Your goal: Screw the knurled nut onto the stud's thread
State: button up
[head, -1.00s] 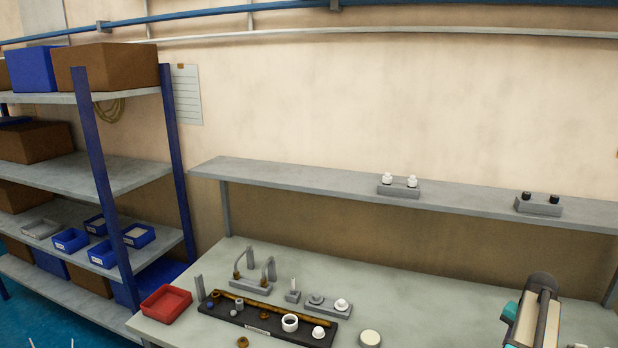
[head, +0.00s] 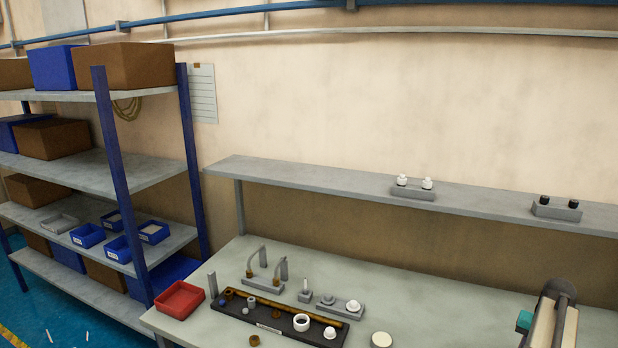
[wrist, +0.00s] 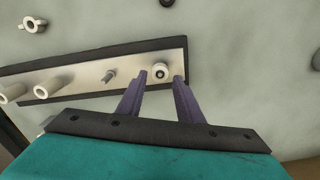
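In the wrist view my gripper (wrist: 160,76) is open, its two purple fingers apart. A pale round piece with a dark centre (wrist: 160,70) shows between the fingertips; it sits on a pale plate, and nothing shows the fingers touching it. I cannot tell whether it is the knurled nut or the end of the stud. A small thin grey stud-like post (wrist: 110,75) stands on the plate to its left. In the head view, a brass ring (head: 254,341) lies at the bench front and a thin post on a grey block (head: 305,292) stands behind the black tray.
The pale plate (wrist: 75,78) has a dark edge and thick posts (wrist: 43,87) at left. A loose lugged ring (wrist: 33,24) lies beyond it. The bench holds a red bin (head: 180,299), a black tray (head: 270,329) and a white disc (head: 381,340). Shelving stands at left.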

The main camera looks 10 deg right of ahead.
jog(key=shift+n, duration=1.8)
jog(key=shift+f, duration=0.2)
jog(key=shift+f+b, duration=0.75)
jog(key=shift+f, duration=0.6)
jog(key=shift+c, duration=0.4)
jog(key=c, duration=0.7)
jog(key=shift+o, duration=0.2)
jog(key=shift+m, duration=0.3)
jog(key=shift+m, duration=2.2)
